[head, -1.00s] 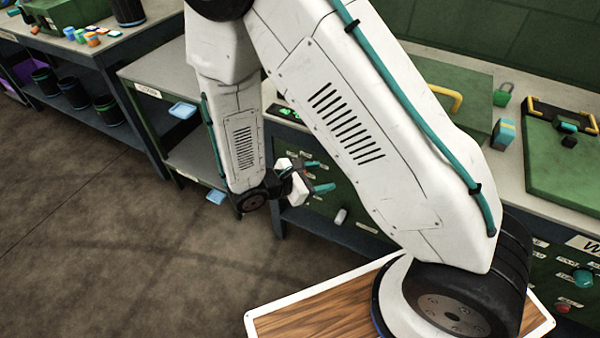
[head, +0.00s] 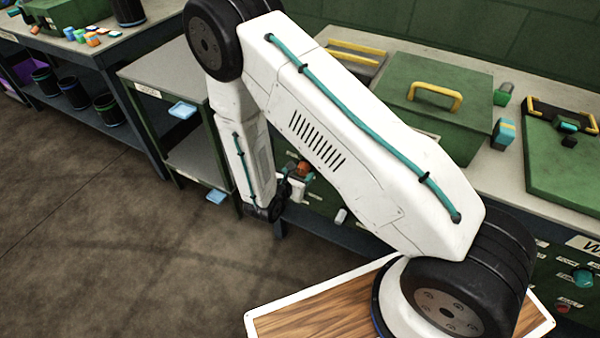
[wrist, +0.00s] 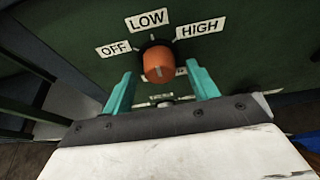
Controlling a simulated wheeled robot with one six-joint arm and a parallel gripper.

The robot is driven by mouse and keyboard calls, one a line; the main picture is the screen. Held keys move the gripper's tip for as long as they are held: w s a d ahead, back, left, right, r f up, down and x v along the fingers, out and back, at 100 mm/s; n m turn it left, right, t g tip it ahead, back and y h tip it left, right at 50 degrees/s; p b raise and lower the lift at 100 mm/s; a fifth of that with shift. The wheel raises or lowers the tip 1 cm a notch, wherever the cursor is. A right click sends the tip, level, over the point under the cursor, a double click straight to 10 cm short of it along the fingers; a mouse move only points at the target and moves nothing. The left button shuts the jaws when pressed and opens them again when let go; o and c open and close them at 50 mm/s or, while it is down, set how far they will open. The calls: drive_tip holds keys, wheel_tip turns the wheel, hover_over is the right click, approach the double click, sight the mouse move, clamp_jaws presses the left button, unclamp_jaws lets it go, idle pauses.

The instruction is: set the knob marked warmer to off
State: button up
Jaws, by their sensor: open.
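In the wrist view an orange knob (wrist: 157,66) sits on a dark green panel (wrist: 95,72). Labels OFF (wrist: 113,49), LOW (wrist: 147,20) and HIGH (wrist: 200,29) fan out from left to right above it. A small pale mark shows on the knob's face; I cannot tell surely which label it indicates. My gripper (wrist: 161,78) is open, its teal fingers to the left and right of the knob, with gaps on both sides. A label below the knob is mostly hidden and unreadable. In the head view the knob (head: 303,168) shows just beyond my gripper (head: 293,186).
A green box with a yellow handle (head: 435,95) stands on the counter above the panel. A grey two-level side table (head: 165,75) stands left of it. Another panel at right carries a teal knob (head: 582,279). Open floor (head: 120,240) lies at left.

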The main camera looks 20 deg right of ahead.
drive_tip(key=shift+w+d+f, duration=0.15)
drive_tip(key=shift+w+d, duration=0.1)
drive_tip(key=shift+d, duration=0.1)
drive_tip(key=c, duration=1)
drive_tip(key=n+g+h, duration=0.1)
drive_tip(key=n, duration=0.2)
drive_tip(key=shift+w+a+h, duration=0.1)
drive_tip(key=shift+h, duration=0.2)
drive_tip(key=n+h, duration=0.1)
drive_tip(key=n, duration=0.1)
drive_tip(key=n+g+h, duration=0.1)
drive_tip(key=n, duration=0.1)
drive_tip(key=shift+g, duration=0.3)
